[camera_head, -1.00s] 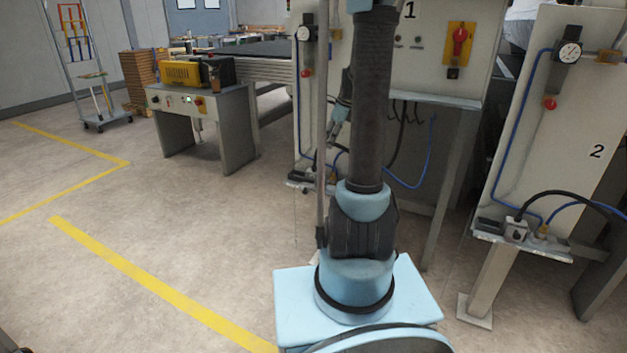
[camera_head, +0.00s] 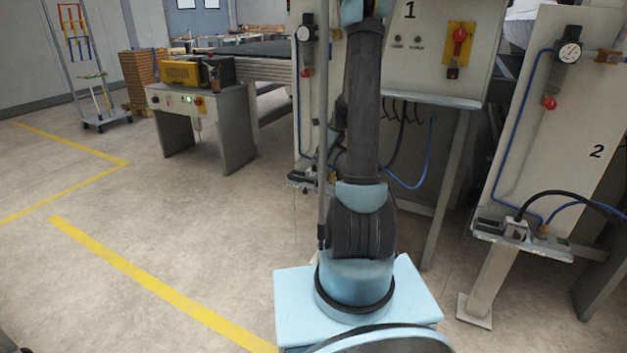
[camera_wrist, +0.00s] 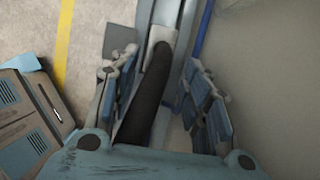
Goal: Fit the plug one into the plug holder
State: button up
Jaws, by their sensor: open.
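In the wrist view, my gripper (camera_wrist: 162,75) is open, with its blue-grey fingers on either side of a thick black cable (camera_wrist: 148,100). The cable runs to a pale grey block (camera_wrist: 160,42) on a narrow grey ledge, between and just beyond the fingertips. I cannot tell whether this block is the plug, the holder or both. The fingers seem apart from the cable. In the head view, my arm mostly hides my gripper and the small shelf (camera_head: 300,181) at panel 1.
Panel 1 (camera_head: 425,75) has a red switch and hanging black and blue cables. Panel 2 (camera_head: 575,110) at the right has its own shelf with a connector (camera_head: 514,229) and black cable. A control table (camera_head: 205,115) stands at the left. Floor at the left is clear.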

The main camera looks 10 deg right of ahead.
aim_at(315, 170)
jog(key=shift+x, duration=3.85)
jog(key=shift+r, duration=0.1)
grip_shut()
